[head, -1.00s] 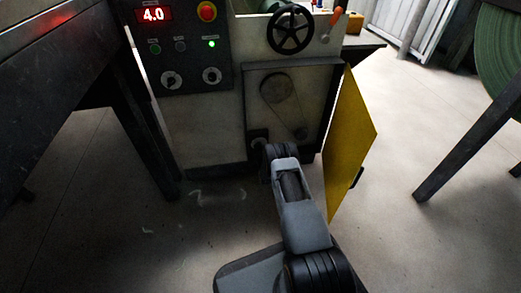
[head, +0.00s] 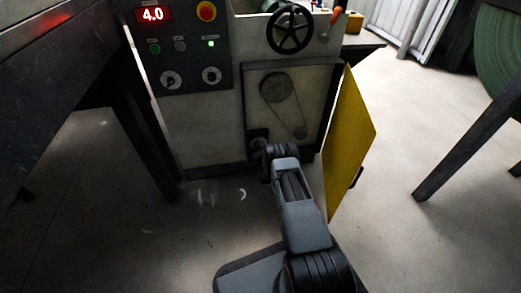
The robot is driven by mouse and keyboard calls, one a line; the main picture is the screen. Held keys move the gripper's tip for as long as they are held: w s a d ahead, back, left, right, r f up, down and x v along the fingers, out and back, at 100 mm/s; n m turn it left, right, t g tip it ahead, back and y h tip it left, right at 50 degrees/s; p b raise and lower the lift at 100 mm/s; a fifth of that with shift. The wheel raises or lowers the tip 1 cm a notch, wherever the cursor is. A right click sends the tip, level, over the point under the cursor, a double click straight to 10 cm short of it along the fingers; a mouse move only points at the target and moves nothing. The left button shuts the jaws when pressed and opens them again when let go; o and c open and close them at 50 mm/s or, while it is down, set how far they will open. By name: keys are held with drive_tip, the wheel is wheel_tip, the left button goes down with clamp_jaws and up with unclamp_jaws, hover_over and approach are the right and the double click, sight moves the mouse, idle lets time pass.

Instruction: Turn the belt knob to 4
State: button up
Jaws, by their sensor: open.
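The control panel (head: 183,48) on the front of the machine is at the upper left of the head view. The red display (head: 153,14) above reads 4.0. My arm reaches up from the bottom toward the machine's lower front, below and right of the knobs. My gripper cannot be made out beyond the wrist. Nothing of mine is visibly touching either knob.
A yellow door (head: 349,145) stands open right of an open compartment with a pulley (head: 276,88). A black handwheel (head: 289,28), an orange-handled lever (head: 335,18) and a red button (head: 206,11) are above. A dark table (head: 45,120) stands left.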

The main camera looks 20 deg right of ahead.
drive_tip(key=p+v, duration=0.6)
drive_tip(key=v, duration=0.7)
drive_tip(key=shift+s, duration=0.4)
drive_tip(key=shift+r, duration=0.1)
